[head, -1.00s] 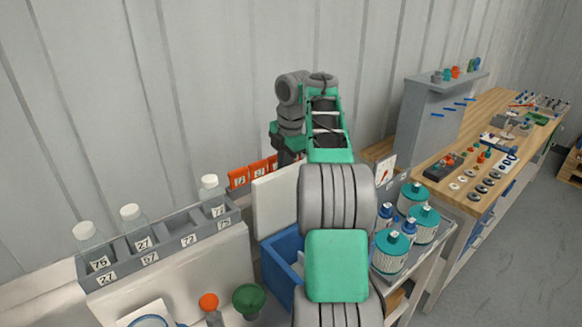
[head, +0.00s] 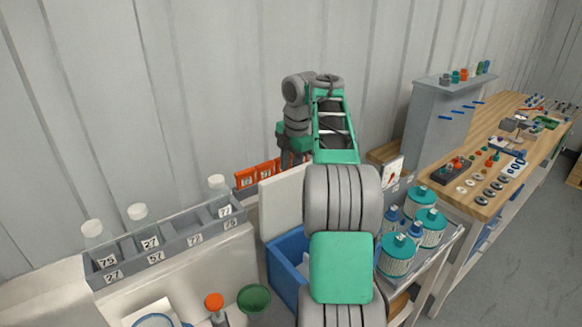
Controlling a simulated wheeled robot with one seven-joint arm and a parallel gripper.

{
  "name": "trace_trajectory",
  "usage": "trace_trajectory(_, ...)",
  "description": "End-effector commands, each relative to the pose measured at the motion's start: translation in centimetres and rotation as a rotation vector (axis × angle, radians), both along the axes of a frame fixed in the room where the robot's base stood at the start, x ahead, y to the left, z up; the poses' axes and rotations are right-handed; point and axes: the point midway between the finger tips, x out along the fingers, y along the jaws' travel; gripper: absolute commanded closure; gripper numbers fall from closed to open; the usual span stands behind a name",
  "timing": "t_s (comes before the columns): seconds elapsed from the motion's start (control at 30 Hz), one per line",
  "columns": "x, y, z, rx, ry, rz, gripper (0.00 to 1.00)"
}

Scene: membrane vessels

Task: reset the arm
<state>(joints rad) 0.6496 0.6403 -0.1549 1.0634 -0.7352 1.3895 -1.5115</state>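My arm, grey and green, rises through the middle of the head view and bends over toward the back wall. My gripper (head: 292,158) points down at the far end of the arm, beside the orange tags and behind the white lid of the blue box. Its fingers are small and partly hidden by the arm and the lid, so I cannot tell whether they are open or shut.
A grey rack (head: 165,242) with several numbered slots and white-capped bottles stands at the left. A blue box (head: 283,262) is beside my arm. Teal-capped jars (head: 397,254) stand on a cart at the right. A wooden workbench (head: 480,205) lies beyond.

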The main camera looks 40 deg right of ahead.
Motion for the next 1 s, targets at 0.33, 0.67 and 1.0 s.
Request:
trace_trajectory(0.33, 0.0, 0.1, -0.1, 0.0, 0.0, 0.0, 0.66)
trace_trajectory(0.67, 0.4, 9.7, 2.4, 0.063, -0.098, -0.129, 0.66)
trace_trajectory(1.0, -5.7, 21.7, 1.0, 0.254, -0.124, -0.671, 0.66)
